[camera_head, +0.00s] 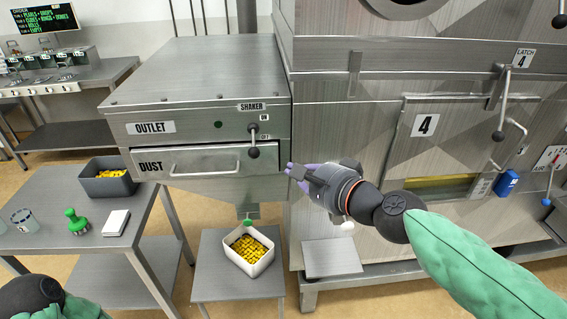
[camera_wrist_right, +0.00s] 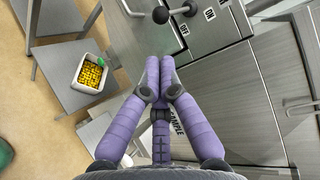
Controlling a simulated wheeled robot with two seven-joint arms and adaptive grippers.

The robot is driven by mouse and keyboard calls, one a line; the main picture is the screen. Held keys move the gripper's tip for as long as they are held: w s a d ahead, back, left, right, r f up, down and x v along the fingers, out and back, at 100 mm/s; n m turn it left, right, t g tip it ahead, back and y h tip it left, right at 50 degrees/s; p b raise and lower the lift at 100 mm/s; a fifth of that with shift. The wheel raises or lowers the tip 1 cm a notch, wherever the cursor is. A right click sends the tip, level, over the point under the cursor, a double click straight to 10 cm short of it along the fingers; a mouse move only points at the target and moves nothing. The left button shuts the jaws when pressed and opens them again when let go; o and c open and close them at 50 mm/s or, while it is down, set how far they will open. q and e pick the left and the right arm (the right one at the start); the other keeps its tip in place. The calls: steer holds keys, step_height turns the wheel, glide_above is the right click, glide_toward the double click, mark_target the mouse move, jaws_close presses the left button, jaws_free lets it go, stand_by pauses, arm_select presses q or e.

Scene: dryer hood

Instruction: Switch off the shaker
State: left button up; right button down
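The shaker lever (camera_head: 254,141) is on the front of the grey outlet box, under the SHAKER label (camera_head: 252,107). It hangs down, with its black knob (camera_head: 254,153) at the OFF end, below the ON mark. The knob also shows at the top of the right wrist view (camera_wrist_right: 160,15), near the OFF label (camera_wrist_right: 184,30). My right gripper (camera_head: 291,171) is to the right of and below the knob, apart from it. Its purple fingers (camera_wrist_right: 159,66) are together with nothing seen between them. My left gripper is out of view; only part of that arm shows at lower left.
The DUST drawer (camera_head: 150,166) with its bar handle lies below the lever. A white bin of yellow pieces (camera_head: 230,262) stands on a low table. The hatch marked 4 (camera_head: 425,125) and its latch lever (camera_head: 502,105) are at right. A small dark green lamp (camera_head: 218,124) sits left of the lever.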

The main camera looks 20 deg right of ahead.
steer(key=shift+v, duration=1)
steer(key=w+a+f+n+g+h, duration=0.1)
steer(key=w+f+n+g, duration=0.25)
steer(key=f, duration=1.35)
steer(key=w+a+f+n+g+h, duration=0.1)
steer(key=w+a+f+n+g, duration=0.2)
steer(key=f, duration=1.3)
steer(key=s+a+f+n+g, duration=0.3)
steer(key=s+f, duration=0.6)
steer(key=f, duration=0.4)
steer(key=s+a+f+n+g+y, duration=0.1)
steer(key=s+a+f+n+g, duration=0.3)
steer(key=s+f, duration=0.6)
step_height(320, 180, down, 5)
steer(key=shift+r, duration=0.2)
steer(key=shift+s, duration=0.1)
